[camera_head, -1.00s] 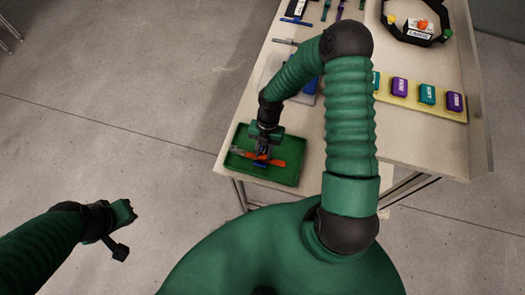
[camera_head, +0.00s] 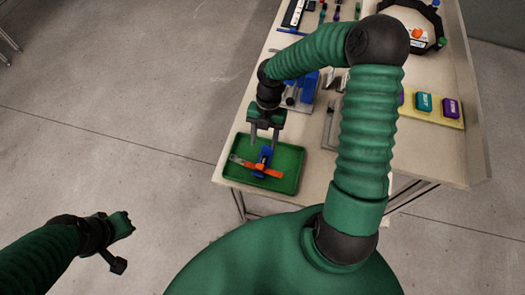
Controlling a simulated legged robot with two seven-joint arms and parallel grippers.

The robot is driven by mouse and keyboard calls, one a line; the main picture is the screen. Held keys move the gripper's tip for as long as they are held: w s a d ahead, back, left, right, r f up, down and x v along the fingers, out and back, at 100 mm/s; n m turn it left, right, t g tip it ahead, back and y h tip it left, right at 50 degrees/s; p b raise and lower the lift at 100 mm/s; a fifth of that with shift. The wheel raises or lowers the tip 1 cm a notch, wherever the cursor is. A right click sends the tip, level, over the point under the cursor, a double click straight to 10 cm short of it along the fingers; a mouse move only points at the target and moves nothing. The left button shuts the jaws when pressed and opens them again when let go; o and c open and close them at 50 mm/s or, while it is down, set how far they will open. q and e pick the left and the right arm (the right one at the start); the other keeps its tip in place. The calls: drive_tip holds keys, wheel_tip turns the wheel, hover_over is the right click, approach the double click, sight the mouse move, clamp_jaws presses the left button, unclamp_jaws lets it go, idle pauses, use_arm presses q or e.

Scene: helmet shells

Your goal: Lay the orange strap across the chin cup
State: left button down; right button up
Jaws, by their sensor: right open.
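The orange strap (camera_head: 273,172) lies in the green tray (camera_head: 294,163) at the table's near left corner. It crosses a small blue piece (camera_head: 265,155), likely the chin cup; blue shows on both sides of it. Whether the strap touches it all along is too small to tell. The strap's left end looks grey. My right gripper (camera_head: 266,142) is open and empty above the far part of the tray, fingers pointing down, apart from the strap. My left gripper (camera_head: 121,243) is over the floor at the left, away from the table; its opening is unclear.
Blue and grey parts (camera_head: 300,90) lie beyond the tray. A yellow strip (camera_head: 432,118) with coloured blocks is at the right. Bare tabletop lies right of the tray.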

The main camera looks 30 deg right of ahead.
drive_tip(key=s+a+r+m+t+h, duration=0.1)
drive_tip(key=s+a+r+m+t, duration=0.1)
drive_tip(key=m, duration=1.1)
drive_tip(key=s+a+r+m+t+h, duration=0.1)
drive_tip(key=s+a+r+m, duration=0.3)
drive_tip(key=m, duration=0.9)
wheel_tip(320, 180, up, 3)
drive_tip(key=shift+a+f+t, duration=0.2)
drive_tip(key=shift+a+t, duration=0.25)
drive_tip(key=shift+t, duration=0.35)
drive_tip(key=shift+s+a, duration=0.1)
drive_tip(key=shift+a, duration=0.1)
drive_tip(key=shift+d, duration=0.1)
drive_tip(key=shift+f+b, duration=0.6)
drive_tip(key=shift+b, duration=0.05)
